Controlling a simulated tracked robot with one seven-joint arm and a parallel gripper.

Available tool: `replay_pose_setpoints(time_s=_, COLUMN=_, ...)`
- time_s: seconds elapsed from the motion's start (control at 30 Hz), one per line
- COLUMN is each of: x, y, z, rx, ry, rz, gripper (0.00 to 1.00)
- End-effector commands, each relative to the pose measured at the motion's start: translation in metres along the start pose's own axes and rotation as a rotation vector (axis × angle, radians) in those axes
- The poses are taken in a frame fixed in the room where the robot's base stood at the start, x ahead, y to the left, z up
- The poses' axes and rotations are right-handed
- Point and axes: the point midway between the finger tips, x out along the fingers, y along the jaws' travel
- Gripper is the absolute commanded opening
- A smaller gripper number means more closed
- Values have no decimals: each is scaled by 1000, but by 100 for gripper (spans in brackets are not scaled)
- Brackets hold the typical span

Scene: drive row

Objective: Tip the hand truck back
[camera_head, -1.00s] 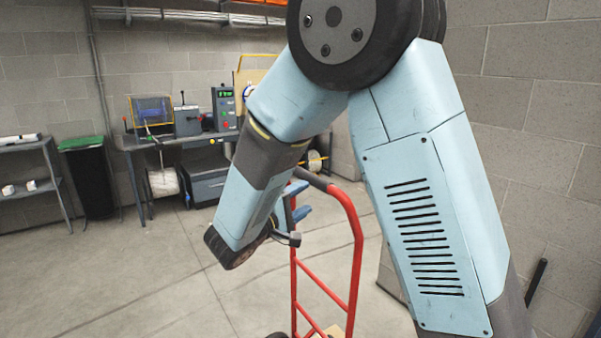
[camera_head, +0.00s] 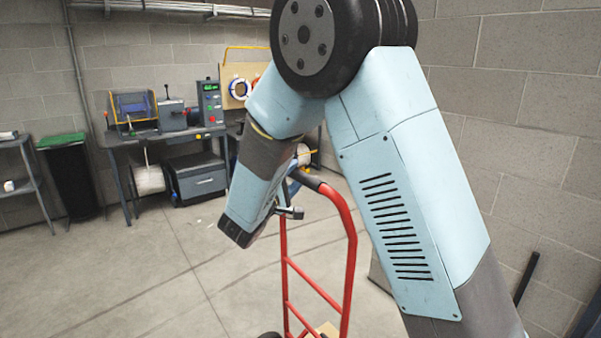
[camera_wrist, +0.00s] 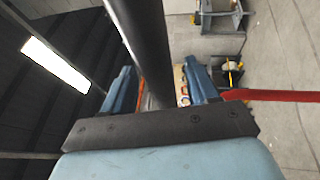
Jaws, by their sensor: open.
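The hand truck (camera_head: 349,262) has a red tubular frame with rungs and stands upright or nearly so in the head view; its lower end is cut off by the picture edge. Its top bar has a dark grip (camera_head: 318,184). My gripper (camera_head: 294,187) is at this grip in the head view, its fingers mostly hidden behind my wrist. In the wrist view my gripper (camera_wrist: 162,82) is open, with a blue finger on each side of the dark grip (camera_wrist: 143,45). The grip runs between the fingers; whether it touches them I cannot tell. A red tube (camera_wrist: 275,95) extends right.
A workbench (camera_head: 165,138) with machines stands against the back wall. A dark bin (camera_head: 70,180) with a green lid and a shelf (camera_head: 22,172) are at the left. A block wall (camera_head: 520,120) is close on the right. The floor (camera_head: 130,270) at the left is clear.

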Motion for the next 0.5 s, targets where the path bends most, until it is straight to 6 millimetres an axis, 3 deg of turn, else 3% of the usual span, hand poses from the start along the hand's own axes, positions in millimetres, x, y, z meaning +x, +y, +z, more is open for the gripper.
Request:
replay_pose_setpoints(time_s=0.2, x=25, y=0, z=0, rx=-1, ry=-1, rz=-1, gripper=59)
replay_pose_setpoints(time_s=0.5, x=32, y=0, z=0, rx=-1, ry=1, rz=0, gripper=59)
